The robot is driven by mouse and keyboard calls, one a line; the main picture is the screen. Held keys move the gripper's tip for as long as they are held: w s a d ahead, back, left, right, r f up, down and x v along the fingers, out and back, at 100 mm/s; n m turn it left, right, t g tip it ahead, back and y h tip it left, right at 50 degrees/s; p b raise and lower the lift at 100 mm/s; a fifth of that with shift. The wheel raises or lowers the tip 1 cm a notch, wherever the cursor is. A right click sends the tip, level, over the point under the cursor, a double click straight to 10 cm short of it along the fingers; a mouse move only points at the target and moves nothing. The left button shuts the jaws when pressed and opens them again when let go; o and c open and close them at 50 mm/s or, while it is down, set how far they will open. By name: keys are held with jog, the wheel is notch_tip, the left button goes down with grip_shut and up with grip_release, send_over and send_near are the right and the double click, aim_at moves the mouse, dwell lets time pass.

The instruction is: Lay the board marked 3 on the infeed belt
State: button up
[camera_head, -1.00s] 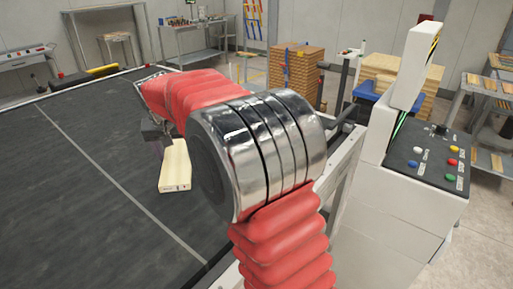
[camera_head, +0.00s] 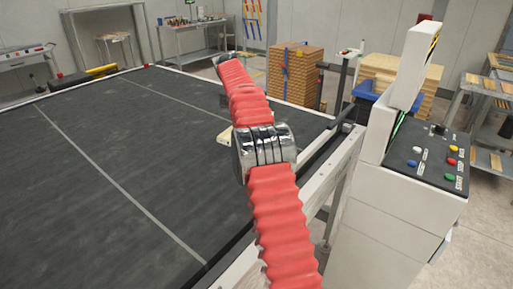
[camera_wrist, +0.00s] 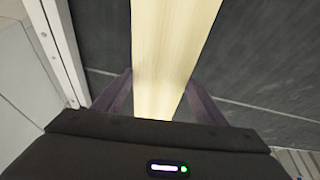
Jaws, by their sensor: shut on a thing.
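My gripper (camera_wrist: 160,80) is shut on a long pale wooden board (camera_wrist: 168,45), one finger on each side of it in the wrist view. In the head view only the near end of the board (camera_head: 226,137) shows, left of my arm's metal joint; the arm hides the rest and the gripper. No number can be read on it. The board is over the dark infeed belt (camera_head: 110,130), near its right edge. I cannot tell whether it touches the belt.
White lines run along the belt. A pale rail (camera_head: 318,180) borders its right side, and a white control console (camera_head: 415,175) with coloured buttons stands beyond. Stacked boards (camera_head: 296,75) stand at the back. The belt's left and middle are clear.

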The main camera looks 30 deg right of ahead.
jog(key=shift+m+g, duration=0.3)
jog(key=shift+m, duration=0.5)
jog(key=d, duration=0.3)
jog(key=s+d+f, duration=0.1)
jog(key=d, duration=0.1)
jog(key=shift+d, duration=0.1)
jog(key=shift+f, duration=3.1)
jog(key=shift+f, duration=1.85)
jog(key=o, duration=1.3)
jog(key=shift+f, duration=0.1)
